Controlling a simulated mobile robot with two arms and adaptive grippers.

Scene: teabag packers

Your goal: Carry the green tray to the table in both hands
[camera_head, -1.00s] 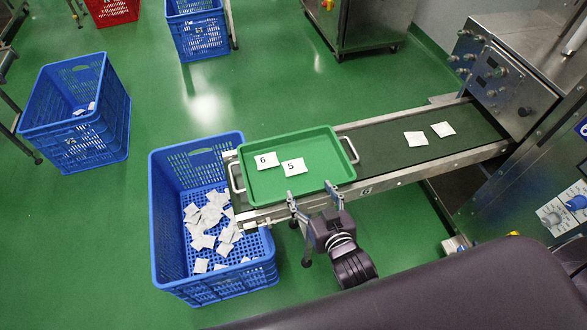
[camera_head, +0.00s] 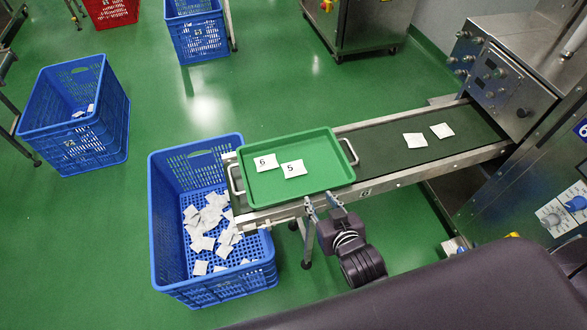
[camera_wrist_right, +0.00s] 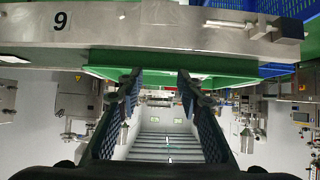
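The green tray (camera_head: 300,143) lies on the left end of the conveyor. It has a grey handle on its left side (camera_head: 232,180) and one on its right side (camera_head: 351,151). Two white teabags (camera_head: 279,165), marked 6 and 5, lie in it. My right gripper (camera_head: 322,202) is at the conveyor's front edge, just below the tray's near rim. In the right wrist view its two fingers (camera_wrist_right: 158,82) stand apart with nothing between them, below a green surface. My left gripper is not in view. I cannot make out the table.
The conveyor belt (camera_head: 375,143) carries two more teabags towards the machine (camera_head: 507,85). A blue crate (camera_head: 158,215) with many teabags stands under the conveyor's left end. Another blue crate (camera_head: 35,125) stands further left. Green floor (camera_head: 210,100) is clear behind.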

